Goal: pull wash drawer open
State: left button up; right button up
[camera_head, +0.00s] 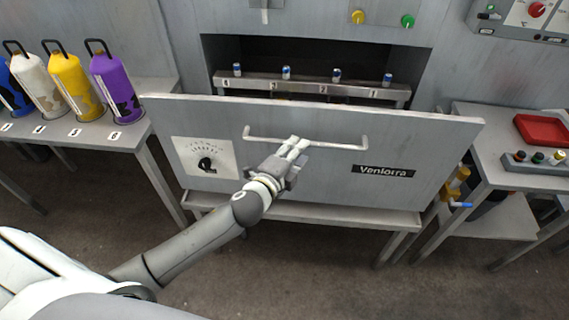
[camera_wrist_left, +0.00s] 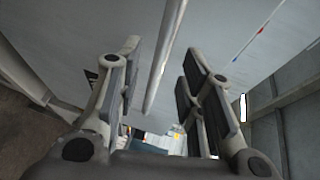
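The wash drawer's wide grey front panel (camera_head: 320,185) carries a dial and a "Veniotra" label. A pale bar handle (camera_head: 345,146) runs across its upper part. My left gripper (camera_head: 295,146) is at the middle of the handle. In the left wrist view the handle bar (camera_wrist_left: 166,55) passes between the two fingers of my left gripper (camera_wrist_left: 160,75), with a gap visible on both sides. The fingers are spread and not clamped on it. The part of the handle behind the fingers is hidden in the head view. My right gripper is not in view.
A shelf (camera_head: 310,87) with several small cylinders sits in the dark opening behind the panel. A left table (camera_head: 85,133) bears several coloured canisters, the purple canister (camera_head: 113,85) nearest the panel. A right table (camera_head: 500,180) holds a red tray (camera_head: 541,131) and a button box (camera_head: 535,163).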

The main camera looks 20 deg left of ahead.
pick_arm(q)
jog(key=d+v, duration=0.1)
jog(key=v, duration=0.6)
jog(key=shift+a, duration=0.5)
jog(key=s+a+f+n+g+y, duration=0.1)
jog(key=s+a+f+n+g, duration=0.15)
jog(key=f, duration=0.85)
jog(key=s+a+f+n+g+y, duration=0.1)
jog(key=s+a+f+n+g, duration=0.2)
jog(key=f, duration=0.8)
jog(key=s+a+f+n+g, duration=0.15)
jog(key=s+f, duration=0.35)
jog(key=f, duration=0.6)
jog(key=s+d+f+n+g, duration=0.1)
jog(key=s+f+n+g, duration=0.1)
jog(key=s+f, duration=0.4)
jog(key=s+d+f+n+g, duration=0.1)
jog(key=s+f+n+g, duration=0.2)
jog(key=s+f, duration=0.4)
jog(key=s+d+f+n+g, duration=0.1)
jog(key=s+f+n, duration=0.3)
jog(key=s, duration=1.5)
notch_tip(320, 180, down, 2)
jog(key=shift+d+f+g, duration=0.2)
jog(key=shift+g, duration=0.7)
